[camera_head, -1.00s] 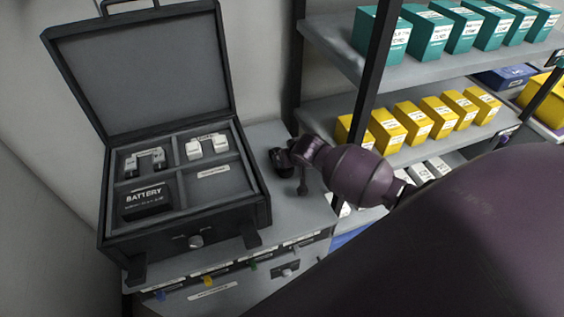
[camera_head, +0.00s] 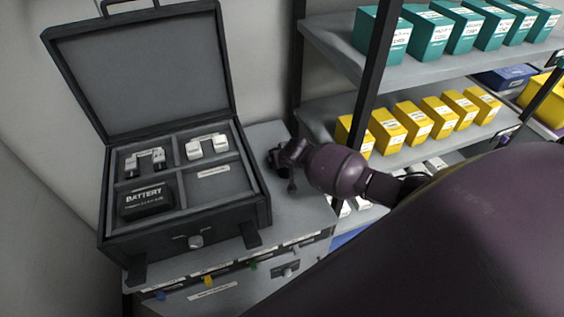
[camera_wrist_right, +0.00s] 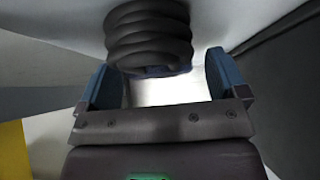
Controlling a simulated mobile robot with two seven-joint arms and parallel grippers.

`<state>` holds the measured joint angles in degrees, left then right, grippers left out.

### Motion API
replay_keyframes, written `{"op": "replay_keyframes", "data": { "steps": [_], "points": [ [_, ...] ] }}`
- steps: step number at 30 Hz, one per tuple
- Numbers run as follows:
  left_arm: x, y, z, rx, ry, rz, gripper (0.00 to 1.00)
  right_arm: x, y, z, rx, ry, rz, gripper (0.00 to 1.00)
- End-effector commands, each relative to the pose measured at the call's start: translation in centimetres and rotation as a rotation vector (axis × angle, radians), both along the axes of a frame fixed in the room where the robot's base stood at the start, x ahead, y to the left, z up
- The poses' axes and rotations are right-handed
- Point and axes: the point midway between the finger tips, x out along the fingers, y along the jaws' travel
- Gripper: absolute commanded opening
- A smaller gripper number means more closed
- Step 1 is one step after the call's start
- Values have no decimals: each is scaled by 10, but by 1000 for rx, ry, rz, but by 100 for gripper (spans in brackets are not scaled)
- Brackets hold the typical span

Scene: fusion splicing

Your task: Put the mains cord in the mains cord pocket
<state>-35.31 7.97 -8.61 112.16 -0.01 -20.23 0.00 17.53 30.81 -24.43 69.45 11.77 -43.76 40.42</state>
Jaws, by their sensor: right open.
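The mains cord appears as a black coiled bundle (camera_wrist_right: 148,38) in the right wrist view, just beyond and partly between the fingertips. In the head view it is a small dark shape (camera_head: 275,158) on the grey cabinet top, partly hidden by my gripper. My right gripper (camera_wrist_right: 160,75) is open, with its blue fingers apart on either side of the coil's near end. In the head view it is right of the open case (camera_head: 185,226). The case's lower right pocket (camera_head: 212,190) is empty and has a small label, too small to read. My left gripper is out of view.
A battery (camera_head: 147,200) fills the lower left pocket. White items (camera_head: 207,146) sit in the upper pockets. The raised lid (camera_head: 145,75) stands at the back. Shelves with yellow boxes (camera_head: 412,122) and teal boxes (camera_head: 428,33) are at the right.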

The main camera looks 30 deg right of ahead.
Motion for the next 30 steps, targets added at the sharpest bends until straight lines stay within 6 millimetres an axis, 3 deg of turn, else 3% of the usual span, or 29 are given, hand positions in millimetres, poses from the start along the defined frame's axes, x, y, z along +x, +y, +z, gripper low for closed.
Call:
{"op": "replay_keyframes", "data": {
  "steps": [13,26,30],
  "points": [
    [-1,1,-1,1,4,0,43,6,-1,-7,0,-1,0,92],
    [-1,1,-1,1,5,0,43,6,-1,-7,0,-2,0,28],
    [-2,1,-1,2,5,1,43,6,-1,-6,0,-2,0,28]
  ]
}}
